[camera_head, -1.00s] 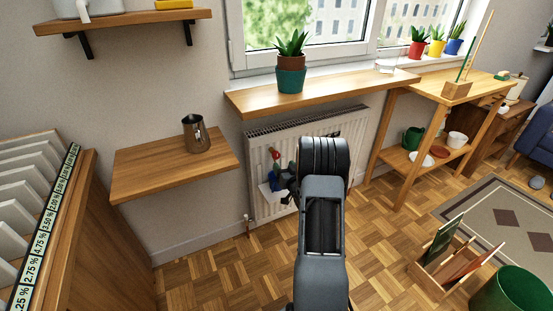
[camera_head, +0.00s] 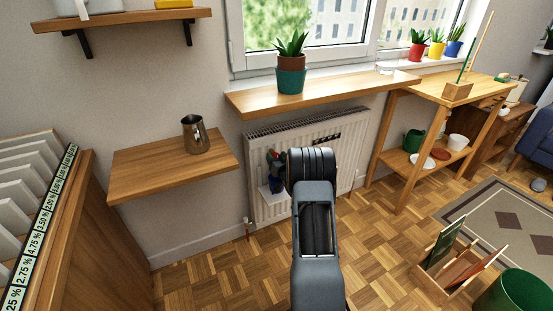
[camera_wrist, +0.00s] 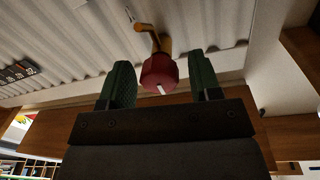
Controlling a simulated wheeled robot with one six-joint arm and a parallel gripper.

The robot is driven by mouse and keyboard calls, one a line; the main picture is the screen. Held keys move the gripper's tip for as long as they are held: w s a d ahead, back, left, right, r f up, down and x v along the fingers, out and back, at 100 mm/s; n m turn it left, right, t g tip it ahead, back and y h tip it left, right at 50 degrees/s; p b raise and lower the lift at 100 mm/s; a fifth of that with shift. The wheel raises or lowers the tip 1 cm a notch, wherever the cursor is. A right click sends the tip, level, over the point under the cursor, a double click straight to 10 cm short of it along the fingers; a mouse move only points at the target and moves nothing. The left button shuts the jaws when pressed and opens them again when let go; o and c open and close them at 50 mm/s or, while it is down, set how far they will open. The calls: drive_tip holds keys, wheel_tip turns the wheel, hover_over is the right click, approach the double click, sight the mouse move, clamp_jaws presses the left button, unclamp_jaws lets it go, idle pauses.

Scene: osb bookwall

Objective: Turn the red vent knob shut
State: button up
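The red vent knob (camera_wrist: 159,73) shows in the wrist view on a brass-coloured stem, with a short white mark on its face. My gripper (camera_wrist: 161,76) is open, with one green finger on each side of the knob. Gaps show between the knob and both fingers, so it is not gripped. In the head view, a bit of the red knob (camera_head: 270,155) shows at the left end of the radiator (camera_head: 325,150). My gripper (camera_head: 277,168) is right at it there, partly hidden behind my arm.
A wooden shelf (camera_head: 165,172) with a metal jug (camera_head: 195,135) is left of the radiator. A wooden sill board (camera_head: 340,89) with a potted plant (camera_head: 290,70) overhangs the radiator. Parquet floor (camera_head: 210,275) lies open below.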

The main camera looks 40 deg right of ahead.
drive_tip(key=c, duration=0.8)
drive_tip(key=shift+m, duration=0.3)
drive_tip(key=m+p, duration=0.1)
drive_tip(key=m, duration=0.2)
drive_tip(key=shift+r+m, duration=0.1)
drive_tip(key=shift+m, duration=0.2)
drive_tip(key=m+p, duration=0.1)
drive_tip(key=m, duration=0.3)
drive_tip(key=shift+d+g, duration=0.1)
drive_tip(key=shift+g, duration=0.2)
drive_tip(key=m+p, duration=0.2)
drive_tip(key=m, duration=0.2)
drive_tip(key=shift+m+y, duration=0.3)
drive_tip(key=shift+y, duration=0.1)
drive_tip(key=shift+m+y+p, duration=0.3)
drive_tip(key=shift+m+p, duration=0.9)
drive_tip(key=shift+m, duration=0.9)
